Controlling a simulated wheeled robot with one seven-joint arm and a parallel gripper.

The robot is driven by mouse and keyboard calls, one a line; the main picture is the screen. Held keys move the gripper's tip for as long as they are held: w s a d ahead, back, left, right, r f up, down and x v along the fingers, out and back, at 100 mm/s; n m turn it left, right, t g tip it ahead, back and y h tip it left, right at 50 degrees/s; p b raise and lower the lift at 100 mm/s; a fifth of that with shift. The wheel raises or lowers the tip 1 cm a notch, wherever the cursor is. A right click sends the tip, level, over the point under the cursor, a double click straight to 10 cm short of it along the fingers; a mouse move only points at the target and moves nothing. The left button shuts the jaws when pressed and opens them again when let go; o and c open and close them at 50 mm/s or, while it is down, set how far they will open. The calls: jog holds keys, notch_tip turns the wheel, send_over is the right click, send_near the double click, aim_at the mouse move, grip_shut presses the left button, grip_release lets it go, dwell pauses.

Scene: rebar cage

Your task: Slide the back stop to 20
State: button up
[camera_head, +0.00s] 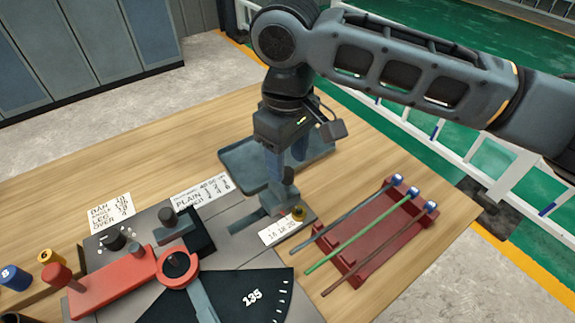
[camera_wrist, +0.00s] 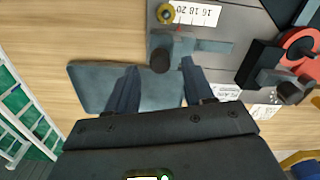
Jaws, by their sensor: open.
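The back stop (camera_head: 283,197) is a grey sliding block at the far right end of a slot in the bench plate. In the wrist view the back stop (camera_wrist: 182,45) shows its upright dark round post (camera_wrist: 160,60). A white scale (camera_head: 280,230) beside the slot shows 16, 18 and 20, with a brass knob (camera_head: 299,213) at its end. A small red mark shows on the stop near the scale; its exact reading is too small to tell. My gripper (camera_head: 286,168) is open, pointing down by the stop. In the wrist view the post lies between the fingertips (camera_wrist: 160,76); contact cannot be told.
A blue-grey tray (camera_head: 235,160) lies behind my gripper. A red rack (camera_head: 378,240) holding several rods stands to the right. The red bending arm (camera_head: 110,287), dark angle plate (camera_head: 250,303) and a black clamp (camera_head: 168,220) are to the left. Wooden table is bare at the back left.

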notch_tip(320, 180, up, 5)
jog(key=shift+f, duration=0.1)
dwell(0.6)
